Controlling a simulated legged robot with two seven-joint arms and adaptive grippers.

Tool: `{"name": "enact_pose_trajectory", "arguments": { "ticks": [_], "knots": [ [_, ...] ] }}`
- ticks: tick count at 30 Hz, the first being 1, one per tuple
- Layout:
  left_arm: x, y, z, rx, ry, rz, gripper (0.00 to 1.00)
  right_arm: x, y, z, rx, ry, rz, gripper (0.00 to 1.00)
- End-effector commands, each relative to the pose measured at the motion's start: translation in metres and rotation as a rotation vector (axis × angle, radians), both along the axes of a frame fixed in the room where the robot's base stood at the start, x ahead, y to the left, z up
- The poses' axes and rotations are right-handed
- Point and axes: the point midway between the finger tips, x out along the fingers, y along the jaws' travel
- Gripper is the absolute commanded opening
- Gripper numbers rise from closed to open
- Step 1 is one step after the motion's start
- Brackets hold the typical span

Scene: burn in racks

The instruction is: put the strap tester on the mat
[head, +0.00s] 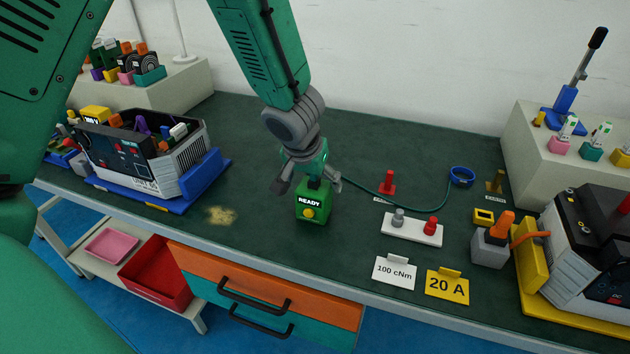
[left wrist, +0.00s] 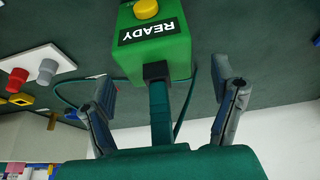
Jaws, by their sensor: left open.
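The strap tester is a green box (head: 312,205) with a READY label and a yellow button. It appears to rest upright on the dark green bench top, which looks like the mat (head: 260,245); no separate mat stands out. My left gripper (head: 309,186) is directly above the tester, with its fingers apart. In the left wrist view, the tester (left wrist: 160,45) lies ahead of the open fingers (left wrist: 166,95), and a black and dark green stem on its top reaches between them without either finger touching it. My right gripper is not in view.
A green cord runs from behind the tester to a blue wrist band (head: 462,176). A white block with grey and red knobs (head: 412,229) and two cards stand to the right. Instrument units (head: 150,155) and (head: 595,250) flank the bench. A tan smudge (head: 221,215) lies left.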

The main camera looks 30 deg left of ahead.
Motion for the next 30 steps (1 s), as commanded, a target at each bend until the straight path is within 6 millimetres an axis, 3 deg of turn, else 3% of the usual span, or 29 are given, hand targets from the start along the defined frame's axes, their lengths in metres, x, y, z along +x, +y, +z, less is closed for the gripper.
{"name": "enact_pose_trajectory", "arguments": {
  "ticks": [3, 9, 15, 21, 23, 26, 30],
  "knots": [
    [-0.009, -0.002, 0.031, 0.001, -0.004, 0.000, 0.80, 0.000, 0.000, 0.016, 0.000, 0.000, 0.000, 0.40],
    [-0.026, -0.006, 0.070, 0.001, -0.003, 0.000, 0.80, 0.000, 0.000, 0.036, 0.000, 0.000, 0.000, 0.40],
    [-0.036, -0.008, 0.093, 0.000, -0.002, 0.000, 0.80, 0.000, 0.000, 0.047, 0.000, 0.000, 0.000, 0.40],
    [-0.039, -0.009, 0.098, 0.000, 0.000, -0.001, 0.80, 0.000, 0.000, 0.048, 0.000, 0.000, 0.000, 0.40],
    [-0.041, -0.010, 0.094, -0.003, 0.007, -0.005, 0.80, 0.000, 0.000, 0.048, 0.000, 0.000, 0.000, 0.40],
    [-0.057, -0.019, 0.068, -0.037, 0.067, -0.031, 0.80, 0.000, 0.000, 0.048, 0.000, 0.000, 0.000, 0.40],
    [-0.113, -0.049, -0.007, -0.156, 0.219, -0.111, 0.80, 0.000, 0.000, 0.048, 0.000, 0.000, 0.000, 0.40]
  ]
}}
